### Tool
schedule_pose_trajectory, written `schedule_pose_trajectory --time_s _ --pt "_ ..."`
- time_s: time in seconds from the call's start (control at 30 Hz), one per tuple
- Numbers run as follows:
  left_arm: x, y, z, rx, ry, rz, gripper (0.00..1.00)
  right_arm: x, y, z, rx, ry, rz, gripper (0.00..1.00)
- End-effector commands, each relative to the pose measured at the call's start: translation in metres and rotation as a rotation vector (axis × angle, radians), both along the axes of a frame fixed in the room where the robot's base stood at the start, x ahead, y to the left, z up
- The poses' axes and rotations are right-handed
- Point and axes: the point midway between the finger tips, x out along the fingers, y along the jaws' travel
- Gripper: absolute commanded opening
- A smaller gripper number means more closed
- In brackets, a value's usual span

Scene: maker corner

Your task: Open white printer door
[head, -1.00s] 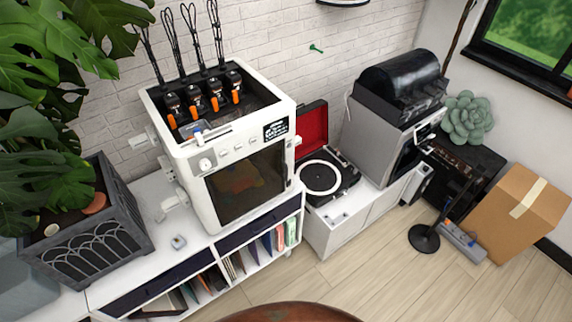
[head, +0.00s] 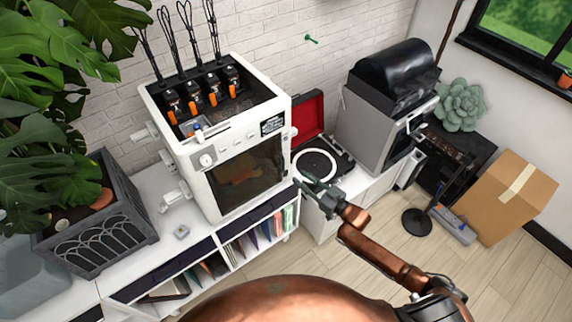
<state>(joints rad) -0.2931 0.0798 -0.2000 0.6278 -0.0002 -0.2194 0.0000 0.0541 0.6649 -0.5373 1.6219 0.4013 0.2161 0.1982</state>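The white printer (head: 222,150) stands on the white shelf unit, with a dark window in its front door (head: 247,177). The door looks shut. My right gripper (head: 311,184) is in front of the record player, just right of the printer's lower right front corner, and appears apart from the printer. Its dark fingers are small, and I cannot tell whether they are open or shut. My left gripper is out of view.
A record player (head: 318,166) with a red lid and a grey machine (head: 375,130) stand to the right. A planter (head: 98,232) stands left. A cardboard box (head: 508,198) and a black stand (head: 418,221) are on the floor.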

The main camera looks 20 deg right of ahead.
Motion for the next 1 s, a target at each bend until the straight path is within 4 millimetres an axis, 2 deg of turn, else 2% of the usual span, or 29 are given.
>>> schedule_pose_trajectory --time_s 0.03,0.13,0.4,0.6,1.0 --pt "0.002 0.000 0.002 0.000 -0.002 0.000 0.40 0.001 0.005 0.011 0.008 -0.014 0.014 0.27" --pt "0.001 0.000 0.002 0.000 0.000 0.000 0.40 0.006 0.012 0.020 0.019 -0.025 0.025 0.27" --pt "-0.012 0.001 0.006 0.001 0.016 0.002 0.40 0.041 0.033 0.021 0.017 -0.027 0.024 0.27" --pt "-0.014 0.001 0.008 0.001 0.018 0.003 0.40 0.061 0.045 0.019 0.017 -0.025 0.022 0.27" --pt "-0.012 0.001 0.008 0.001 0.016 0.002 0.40 0.067 0.049 0.018 0.017 -0.024 0.022 0.26"
